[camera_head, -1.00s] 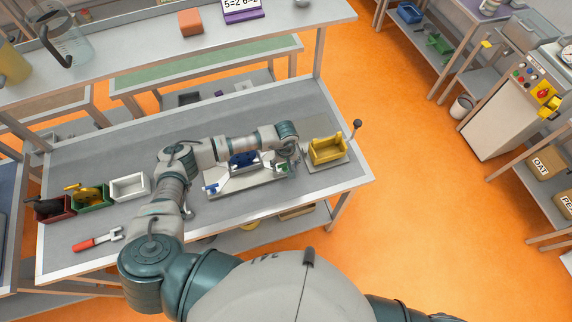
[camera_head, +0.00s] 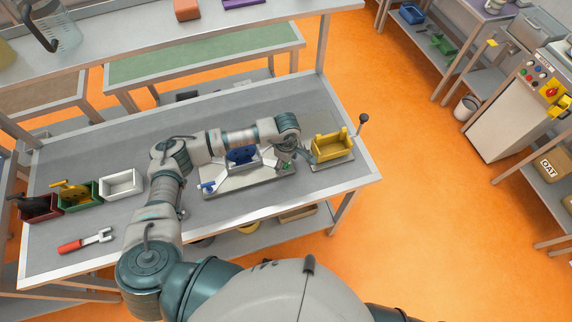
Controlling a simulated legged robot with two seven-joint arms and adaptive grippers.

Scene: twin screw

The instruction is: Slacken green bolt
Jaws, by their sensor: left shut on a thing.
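A grey fixture plate (camera_head: 245,184) lies on the workbench, with a blue part (camera_head: 243,155) at its back and a small blue bolt (camera_head: 208,187) at its left end. Small green pieces (camera_head: 290,167) show at its right end, where the green bolt is mostly hidden by my gripper. My left arm reaches over the fixture from the left. My left gripper (camera_head: 285,160) points down at that right end and is shut on what seems to be the green bolt. My right gripper is out of view.
Red, green and white (camera_head: 121,184) bins stand at left. A red-handled tool (camera_head: 86,241) lies at front left.

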